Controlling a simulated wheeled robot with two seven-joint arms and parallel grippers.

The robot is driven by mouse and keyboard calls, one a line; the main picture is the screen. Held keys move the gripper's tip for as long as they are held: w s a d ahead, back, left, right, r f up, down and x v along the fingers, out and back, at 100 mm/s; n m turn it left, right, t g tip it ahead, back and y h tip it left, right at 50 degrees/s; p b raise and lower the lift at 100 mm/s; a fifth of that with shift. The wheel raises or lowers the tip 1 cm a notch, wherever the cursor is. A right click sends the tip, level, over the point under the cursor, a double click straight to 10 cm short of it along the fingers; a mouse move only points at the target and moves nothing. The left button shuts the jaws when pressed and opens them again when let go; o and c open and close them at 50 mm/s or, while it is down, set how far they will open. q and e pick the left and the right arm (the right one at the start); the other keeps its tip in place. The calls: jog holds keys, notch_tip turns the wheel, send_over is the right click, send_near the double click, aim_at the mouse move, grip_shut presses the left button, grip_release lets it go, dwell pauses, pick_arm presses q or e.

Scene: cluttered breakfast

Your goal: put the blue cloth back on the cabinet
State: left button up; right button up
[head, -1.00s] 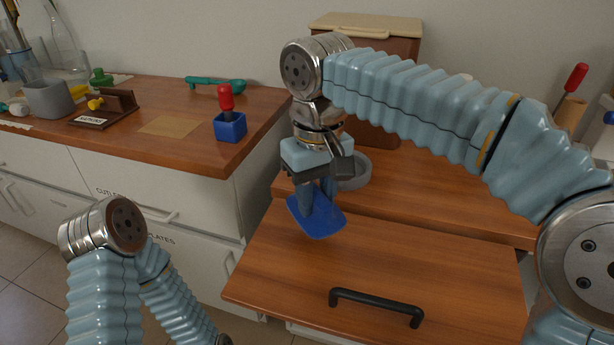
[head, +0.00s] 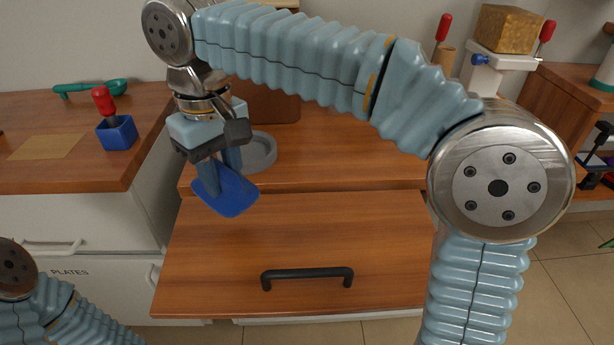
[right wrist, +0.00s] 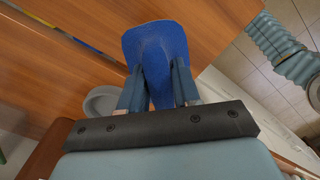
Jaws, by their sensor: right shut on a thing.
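The blue cloth (head: 236,196) hangs flat and slightly tilted below my right gripper (head: 220,178). It also shows in the right wrist view (right wrist: 155,45), pinched between the two fingers of the right gripper (right wrist: 158,88). The right gripper is shut on it and holds it above the wooden cabinet front (head: 330,235), near the edge of the cabinet top (head: 330,165). Part of the cloth is hidden by the fingers. My left arm shows at the lower left of the head view, but its gripper is out of view.
A grey round dish (head: 258,152) stands on the cabinet top just behind the right gripper. A black handle (head: 307,274) sticks out of the wooden front. The left counter holds a blue block with a red handle (head: 117,134) and a tan mat (head: 46,146). The cabinet top right of the dish looks clear.

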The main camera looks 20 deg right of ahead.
jog(key=shift+d, duration=0.1)
jog(key=w+d+r+m+b, duration=0.1)
jog(key=d+r+m, duration=0.1)
jog(key=d+m, duration=1)
jog(key=d+r+m+b, duration=0.15)
jog(key=d+m, duration=0.45)
jog(key=d, duration=1.1)
jog(key=s+d+r+m, duration=0.3)
jog(key=s+d+m, duration=0.4)
jog(key=d+m, duration=0.3)
jog(key=shift+n, duration=0.4)
jog(key=w+d+f, duration=0.2)
jog(key=d+f, duration=0.1)
jog(key=w+d+f, duration=0.3)
jog(key=d, duration=0.1)
jog(key=w+d+f+p, duration=0.1)
jog(key=w+d+f, duration=0.2)
jog(key=d, duration=0.1)
jog(key=shift+d, duration=0.2)
jog(key=shift+w+d+f, duration=0.25)
jog(key=shift+d+f, duration=0.05)
jog(key=shift+f, duration=0.25)
notch_tip(320, 180, down, 3)
jog(key=shift+d+f+b, duration=0.1)
jog(key=shift+f+b, duration=0.1)
jog(key=shift+b, duration=0.4)
jog(key=shift+w+r, duration=0.1)
